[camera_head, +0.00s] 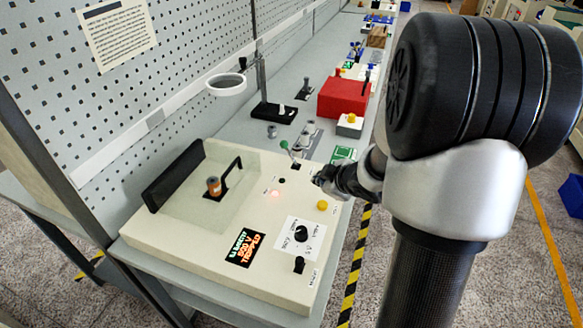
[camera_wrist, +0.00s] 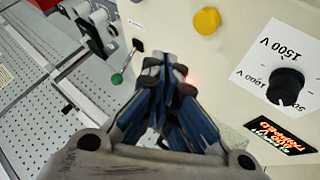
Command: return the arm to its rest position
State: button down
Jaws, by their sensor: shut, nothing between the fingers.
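My gripper (camera_head: 320,180) reaches in from the right over the cream test unit (camera_head: 155,232), near its right edge. In the wrist view my gripper (camera_wrist: 167,62) has its fingers together with nothing between them. It hangs over the panel between a green-tipped lever (camera_wrist: 117,78) and a black dial (camera_wrist: 286,86). A red glow lies on the panel beside the fingertips. I cannot tell whether the fingertips touch the panel.
The unit carries a yellow button (camera_head: 322,205), a dark display (camera_head: 245,247) reading "TRIPPED" and an orange-brown spool (camera_head: 214,186). A ring lamp (camera_head: 226,85) and a red box (camera_head: 342,98) stand further along the bench. A pegboard (camera_head: 190,60) rises at left.

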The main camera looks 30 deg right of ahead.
jog(key=shift+r, duration=0.1)
jog(key=s+a+r+m+g+h, duration=0.1)
jog(key=s+a+r+m, duration=0.15)
jog(key=r, duration=0.35)
jog(key=s+a+r+m+g+h, duration=0.1)
jog(key=s+a+r+m+h, duration=0.15)
jog(key=r, duration=0.25)
jog(key=s+a+r+m+g+y, duration=0.2)
jog(key=s+a+y, duration=0.2)
jog(key=s+a, duration=1.3)
jog(key=shift+s+m+g+y, duration=0.3)
jog(key=shift+s+y, duration=0.05)
jog(key=shift+s, duration=0.45)
